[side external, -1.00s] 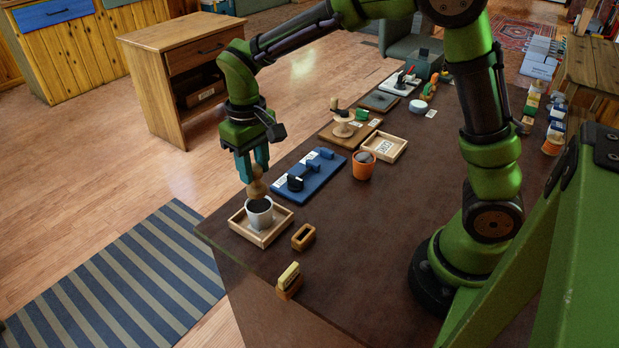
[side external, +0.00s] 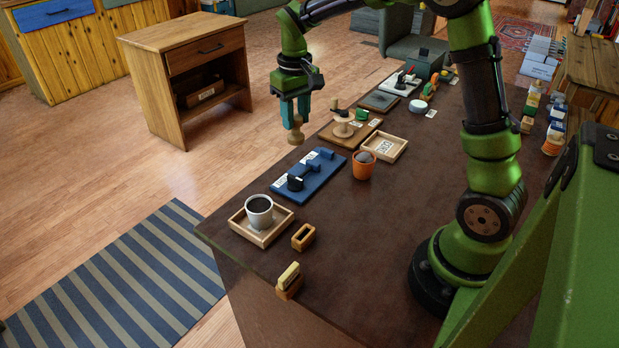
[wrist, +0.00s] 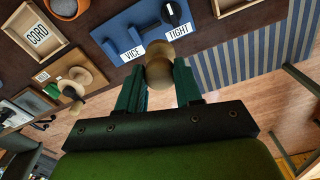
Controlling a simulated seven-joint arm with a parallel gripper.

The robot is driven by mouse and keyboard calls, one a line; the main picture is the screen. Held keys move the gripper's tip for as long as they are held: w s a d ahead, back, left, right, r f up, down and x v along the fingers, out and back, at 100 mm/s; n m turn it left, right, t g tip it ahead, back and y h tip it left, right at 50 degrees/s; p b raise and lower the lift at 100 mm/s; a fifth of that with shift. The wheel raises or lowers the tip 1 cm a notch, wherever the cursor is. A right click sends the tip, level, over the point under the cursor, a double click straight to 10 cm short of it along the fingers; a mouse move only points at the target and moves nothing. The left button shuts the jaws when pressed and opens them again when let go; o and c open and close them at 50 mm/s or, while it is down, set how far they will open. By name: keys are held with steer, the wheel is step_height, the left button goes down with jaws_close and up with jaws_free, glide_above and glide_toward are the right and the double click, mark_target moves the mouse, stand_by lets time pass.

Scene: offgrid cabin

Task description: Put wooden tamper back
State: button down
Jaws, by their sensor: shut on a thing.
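My gripper (side external: 294,114) is shut on the wooden tamper (side external: 296,133), a pale, rounded wooden piece that hangs below the fingers. The tamper is in the air by the table's far-left edge, left of a wooden board (side external: 327,134) with a round wooden stand (side external: 342,129). In the wrist view the tamper (wrist: 159,66) sits between the two teal fingers, its rounded end showing. The board with the stand (wrist: 80,80) is at the left there. The part of the tamper between the fingers is partly hidden.
A blue board (side external: 313,181) labelled VICE and TIGHT lies nearer. Beyond it are a CORD tray (side external: 402,150) and an orange pot (side external: 362,172). A cup of dark stuff (side external: 259,211) stands in a wooden tray (side external: 240,226).

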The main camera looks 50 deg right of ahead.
steer(key=s+d+r+n, duration=0.1)
steer(key=d+r+n, duration=0.1)
steer(key=d, duration=0.6)
steer(key=shift+s+d+r+n, duration=0.3)
steer(key=shift+r+n, duration=0.1)
steer(key=shift+r, duration=0.15)
steer(key=shift+f, duration=0.1)
steer(key=shift+a+f, duration=0.1)
steer(key=shift+f, duration=6.55)
steer(key=shift+f, duration=0.25)
steer(key=c, duration=0.7)
jaws_free()
steer(key=shift+o, duration=0.2)
